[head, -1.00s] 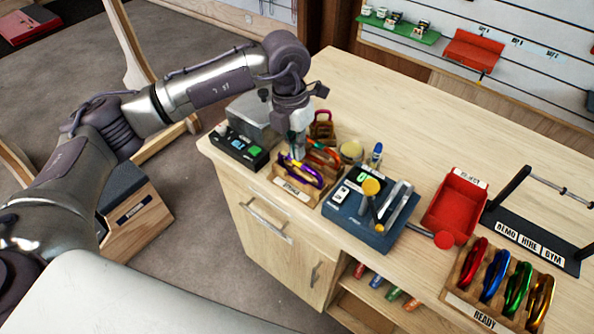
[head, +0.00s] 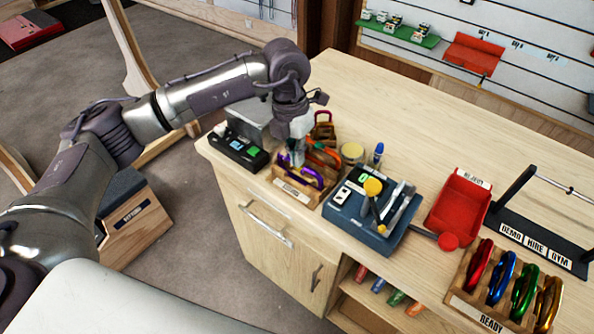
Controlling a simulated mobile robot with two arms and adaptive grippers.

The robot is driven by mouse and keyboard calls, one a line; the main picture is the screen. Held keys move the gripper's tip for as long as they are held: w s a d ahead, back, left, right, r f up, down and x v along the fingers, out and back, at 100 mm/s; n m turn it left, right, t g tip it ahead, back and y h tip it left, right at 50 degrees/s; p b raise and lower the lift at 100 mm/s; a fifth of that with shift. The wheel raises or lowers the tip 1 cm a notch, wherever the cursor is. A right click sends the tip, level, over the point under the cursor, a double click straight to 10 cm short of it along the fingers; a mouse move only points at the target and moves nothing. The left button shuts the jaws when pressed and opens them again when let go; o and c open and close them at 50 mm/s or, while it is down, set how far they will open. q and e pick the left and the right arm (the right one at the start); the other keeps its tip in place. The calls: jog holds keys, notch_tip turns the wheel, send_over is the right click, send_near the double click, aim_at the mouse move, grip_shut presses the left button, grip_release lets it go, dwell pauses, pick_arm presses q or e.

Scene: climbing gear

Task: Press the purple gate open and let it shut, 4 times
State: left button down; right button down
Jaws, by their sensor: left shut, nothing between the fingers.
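The purple carabiner (head: 311,176) stands in a wooden rack (head: 292,191) near the counter's front edge. An orange carabiner (head: 326,155) stands just behind it in the same rack. My left gripper (head: 297,158) points down at the purple carabiner, its fingers shut with nothing between them. The fingertips are at the carabiner's left end; I cannot tell whether they touch the gate. The gate's own state is too small to make out. My right gripper is not in the head view.
A black box with a green button (head: 240,151) is left of the rack. A blue device (head: 370,218) with a yellow knob stands right. Further right are a red tray (head: 457,207), a READY rack (head: 478,313) and a black stand (head: 536,247).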

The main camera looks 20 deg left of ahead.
pick_arm(q)
jog(key=shift+r+p, duration=1.65)
jog(key=shift+r, duration=1.75)
